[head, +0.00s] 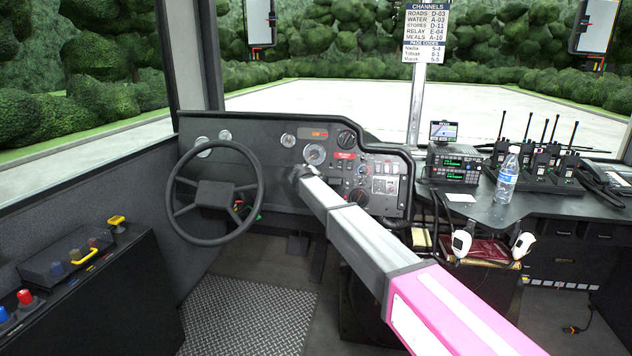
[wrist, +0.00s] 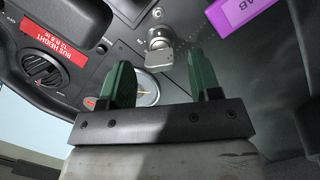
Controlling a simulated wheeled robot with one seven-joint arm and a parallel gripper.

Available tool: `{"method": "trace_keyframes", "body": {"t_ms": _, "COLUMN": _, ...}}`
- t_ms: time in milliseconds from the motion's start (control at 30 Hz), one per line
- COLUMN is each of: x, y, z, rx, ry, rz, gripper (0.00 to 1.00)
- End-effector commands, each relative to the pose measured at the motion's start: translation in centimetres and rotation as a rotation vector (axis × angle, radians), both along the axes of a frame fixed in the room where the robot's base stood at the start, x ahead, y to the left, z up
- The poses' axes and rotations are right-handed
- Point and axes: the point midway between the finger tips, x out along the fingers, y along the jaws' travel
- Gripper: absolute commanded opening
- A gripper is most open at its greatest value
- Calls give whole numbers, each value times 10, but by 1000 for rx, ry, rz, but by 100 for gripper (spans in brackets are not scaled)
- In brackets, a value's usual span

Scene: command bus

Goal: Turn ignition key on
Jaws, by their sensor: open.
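The ignition key (wrist: 159,60) is a flat silver piece in a round metal lock (wrist: 158,38) on the dark dash panel in the wrist view. In that view my gripper (wrist: 157,68) has two green fingers spread apart, one to each side and nearer the camera. The key shows in the gap just beyond the fingertips; I see no contact, and the exact distance is unclear. In the head view my gripper (head: 298,173) is a dark, blurry end close to the dash, right of the steering wheel (head: 216,194). The key cannot be made out there.
A gauge (wrist: 148,90) shows between the fingers in the wrist view, with a red bus height label (wrist: 53,42) and an air vent (wrist: 45,70) at left. A purple label (wrist: 246,12) is at upper right. In the head view radios and a water bottle (head: 508,178) stand on the right-hand desk.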

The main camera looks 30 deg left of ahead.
Motion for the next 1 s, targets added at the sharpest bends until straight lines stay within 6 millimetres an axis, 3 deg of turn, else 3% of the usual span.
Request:
{"method": "trace_keyframes", "body": {"t_ms": 200, "x": -40, "y": -11, "z": 18, "rx": 1, "ry": 0, "rz": 1, "gripper": 57}}
{"method": "trace_keyframes", "body": {"t_ms": 400, "x": -65, "y": -15, "z": 30, "rx": 1, "ry": 2, "rz": 1, "gripper": 57}}
{"method": "trace_keyframes", "body": {"t_ms": 1000, "x": -68, "y": -15, "z": 33, "rx": 1, "ry": 1, "rz": 0, "gripper": 57}}
